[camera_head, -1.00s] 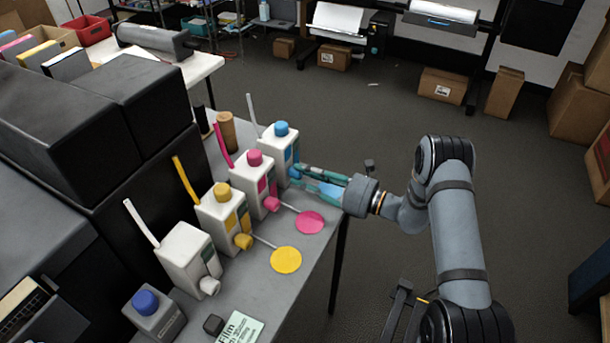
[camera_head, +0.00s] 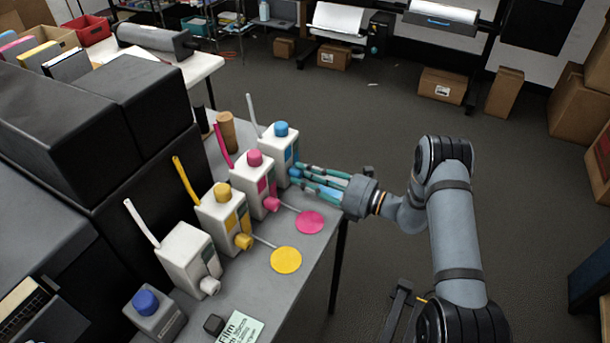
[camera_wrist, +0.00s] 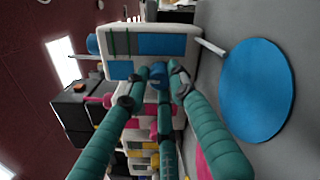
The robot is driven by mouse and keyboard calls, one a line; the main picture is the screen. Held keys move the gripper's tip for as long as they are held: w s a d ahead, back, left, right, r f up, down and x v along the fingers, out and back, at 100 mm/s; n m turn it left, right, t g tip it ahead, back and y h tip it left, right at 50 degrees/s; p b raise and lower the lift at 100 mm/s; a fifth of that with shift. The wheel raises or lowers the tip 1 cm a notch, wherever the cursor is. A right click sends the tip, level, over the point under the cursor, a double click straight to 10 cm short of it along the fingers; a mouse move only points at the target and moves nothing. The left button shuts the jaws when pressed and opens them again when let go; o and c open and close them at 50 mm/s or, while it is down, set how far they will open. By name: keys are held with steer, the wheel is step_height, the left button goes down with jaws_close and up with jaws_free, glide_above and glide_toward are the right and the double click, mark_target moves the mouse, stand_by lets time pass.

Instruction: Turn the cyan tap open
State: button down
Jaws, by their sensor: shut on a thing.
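The cyan bottle is a white box-shaped container (camera_head: 276,152) with a blue cap and blue label, last in the row. It also shows in the wrist view (camera_wrist: 168,43), turned sideways. The cyan tap (camera_head: 296,173) is low on its front and mostly hidden by my fingers; a blue bit shows between the fingertips in the wrist view (camera_wrist: 158,70). My gripper (camera_head: 302,176) has teal fingers, closed around the tap from the front. The tap's exact angle is hard to tell.
Magenta (camera_head: 254,186), yellow (camera_head: 222,220) and white (camera_head: 186,262) bottles stand beside it, their taps facing the table edge. Magenta (camera_head: 310,222) and yellow (camera_head: 286,260) discs lie in front; a blue disc (camera_wrist: 258,90) shows in the wrist view.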

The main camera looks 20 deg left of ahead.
steer(key=c, duration=1.5)
jaws_free()
steer(key=shift+o, duration=0.2)
steer(key=d, duration=0.4)
steer(key=s+d, duration=0.1)
steer(key=d, duration=0.3)
steer(key=s+d, duration=0.1)
steer(key=d, duration=0.3)
steer(key=shift+a, duration=0.1)
steer(key=a, duration=0.4)
steer(key=w+a, duration=0.1)
steer(key=a, duration=0.3)
steer(key=w+a, duration=0.1)
steer(key=a, duration=0.3)
steer(key=shift+d, duration=0.15)
